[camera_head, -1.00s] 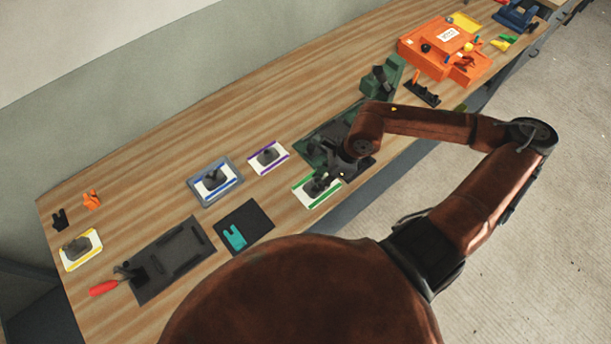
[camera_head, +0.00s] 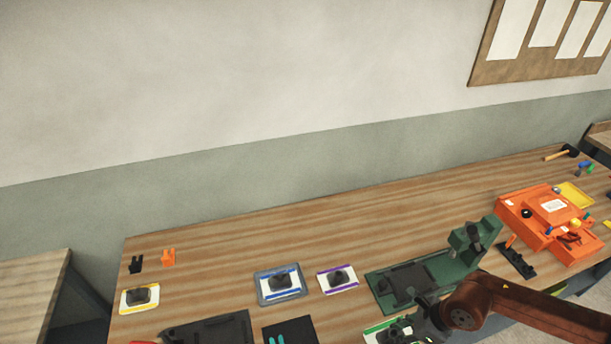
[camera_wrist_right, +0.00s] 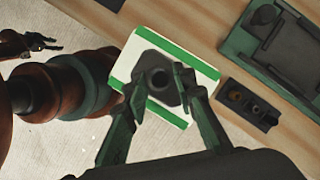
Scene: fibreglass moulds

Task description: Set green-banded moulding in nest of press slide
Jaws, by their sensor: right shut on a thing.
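The green-banded moulding (camera_wrist_right: 193,62) is a white plate with green stripes along two sides and a dark raised middle with a round knob. My right gripper (camera_wrist_right: 163,90) is shut on that dark middle. In the right wrist view the plate overlaps the bench's front edge; its height is unclear. In the head view the moulding (camera_head: 376,329) shows only partly, at the bottom, beside my right gripper (camera_head: 408,333). The green press (camera_head: 470,258) stands beyond it, with a dark slide plate (camera_head: 408,284) on its base. A small, dark left gripper (camera_wrist_right: 32,42) shows in the wrist view.
Purple-banded (camera_head: 337,280), blue-banded (camera_head: 279,283) and yellow-banded (camera_head: 139,298) mouldings lie to the left. An orange fixture (camera_head: 548,222) stands right of the press. A dark block with holes (camera_wrist_right: 247,104) lies near the bench edge.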

